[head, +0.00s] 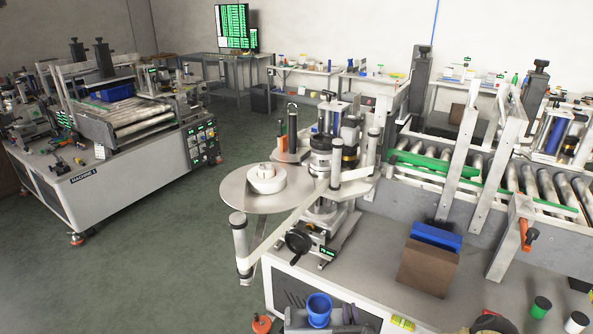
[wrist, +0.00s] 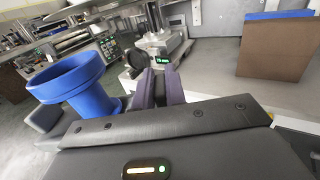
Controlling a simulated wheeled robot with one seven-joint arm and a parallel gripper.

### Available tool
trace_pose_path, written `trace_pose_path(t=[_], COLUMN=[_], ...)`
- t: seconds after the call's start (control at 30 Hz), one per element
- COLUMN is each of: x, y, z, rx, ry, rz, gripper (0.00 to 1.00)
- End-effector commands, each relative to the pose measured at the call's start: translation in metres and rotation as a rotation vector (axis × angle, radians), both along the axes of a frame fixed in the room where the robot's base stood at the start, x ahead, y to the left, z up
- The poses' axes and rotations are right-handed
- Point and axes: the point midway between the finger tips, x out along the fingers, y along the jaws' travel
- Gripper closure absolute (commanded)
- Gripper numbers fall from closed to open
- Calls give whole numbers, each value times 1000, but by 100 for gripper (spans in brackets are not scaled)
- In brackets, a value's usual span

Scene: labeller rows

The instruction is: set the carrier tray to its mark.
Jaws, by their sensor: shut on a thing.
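My gripper (wrist: 161,80) shows in the wrist view, its two grey-purple fingers pointing away from the dark, screwed gripper body. It is shut on what I take to be the carrier tray, mostly hidden by the gripper body. A grey part (wrist: 43,118) at the left may belong to the tray. A blue flanged cup (wrist: 66,78) stands left of the fingers, slightly tilted in the picture. In the head view the blue cup (head: 319,308) is at the bottom edge, beside grey parts that are cut off. I cannot make out the mark.
The labeller (head: 325,170) with its round reel plate stands just beyond the cup. A brown block with a blue top (head: 428,268) sits on the grey machine bench (head: 385,230), right of the labeller. A green-topped jar (head: 540,307) is at the lower right. Open floor lies left.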

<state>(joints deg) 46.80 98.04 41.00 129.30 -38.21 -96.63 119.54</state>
Motion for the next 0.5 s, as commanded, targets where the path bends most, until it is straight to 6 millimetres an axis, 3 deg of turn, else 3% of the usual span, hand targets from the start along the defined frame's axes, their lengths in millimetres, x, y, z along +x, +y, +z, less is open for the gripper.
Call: trace_pose_path(t=[0.1, 0.5], x=[-1, -5], y=[0, 0], z=[11, 4], rx=[0, 0], ry=[-1, 2], rz=[-1, -2], gripper=[100, 100])
